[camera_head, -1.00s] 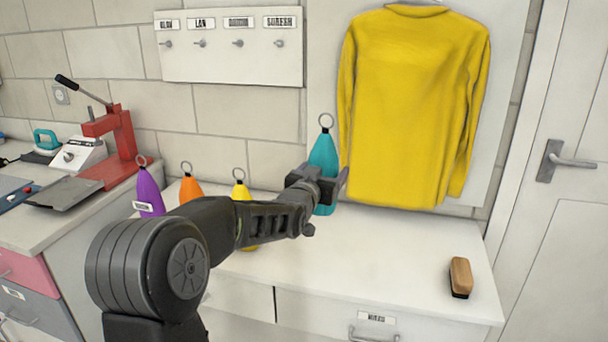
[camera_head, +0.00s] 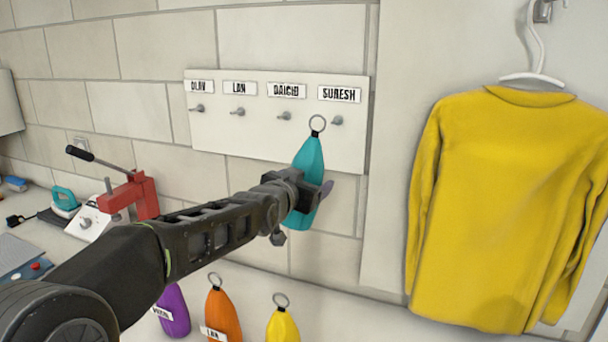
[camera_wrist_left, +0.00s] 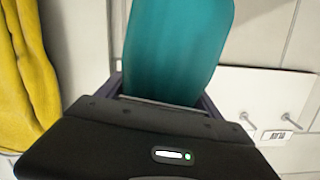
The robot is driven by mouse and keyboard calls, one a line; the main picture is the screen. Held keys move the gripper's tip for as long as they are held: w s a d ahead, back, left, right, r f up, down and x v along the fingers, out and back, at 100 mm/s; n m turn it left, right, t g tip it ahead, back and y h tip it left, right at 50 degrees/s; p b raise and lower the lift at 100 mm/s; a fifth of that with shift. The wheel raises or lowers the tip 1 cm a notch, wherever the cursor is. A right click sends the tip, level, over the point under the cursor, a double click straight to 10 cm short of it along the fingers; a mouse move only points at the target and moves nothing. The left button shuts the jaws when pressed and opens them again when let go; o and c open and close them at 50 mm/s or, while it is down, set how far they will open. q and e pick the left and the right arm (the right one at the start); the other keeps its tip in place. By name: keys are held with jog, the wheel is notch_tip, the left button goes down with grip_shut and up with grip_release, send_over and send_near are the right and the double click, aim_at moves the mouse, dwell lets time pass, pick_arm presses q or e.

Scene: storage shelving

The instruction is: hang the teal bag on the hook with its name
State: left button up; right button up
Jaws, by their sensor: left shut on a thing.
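My left gripper (camera_head: 308,192) is shut on the teal bag (camera_head: 308,165) and holds it upright, slightly tilted, in the air in front of the wall. The bag's metal ring (camera_head: 317,123) points up. In the picture it lies between the third hook (camera_head: 284,116) and the SURESH hook (camera_head: 337,120); I cannot tell the gap in depth. The white hook board (camera_head: 205,140) has name labels above its hooks, including LAN (camera_head: 239,88) and SURESH (camera_head: 339,94). The teal bag also fills the top of the left wrist view (camera_wrist_left: 175,45). Its name tag is hidden. My right gripper is out of view.
Purple (camera_head: 174,310), orange (camera_head: 222,312) and yellow (camera_head: 283,326) bags stand on the white counter (camera_head: 345,312) below. The orange one's tag reads LAN. A yellow shirt (camera_head: 505,200) hangs on the right. A red press (camera_head: 135,197) stands at the left.

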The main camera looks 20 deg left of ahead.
pick_arm(q)
jog(key=shift+s+f, duration=0.2)
jog(key=shift+f, duration=0.1)
jog(key=shift+w+f, duration=0.1)
jog(key=shift+w, duration=0.1)
jog(key=shift+w+d+f+p, duration=0.1)
jog(key=shift+w+f+p, duration=0.3)
jog(key=shift+w, duration=1.05)
jog(key=shift+w+d+f+p, duration=0.1)
jog(key=shift+w+p, duration=0.5)
jog(key=shift+w, duration=0.85)
jog(key=shift+w+d+f+p, duration=0.1)
jog(key=shift+w+f+p, duration=0.3)
jog(key=shift+w, duration=1.05)
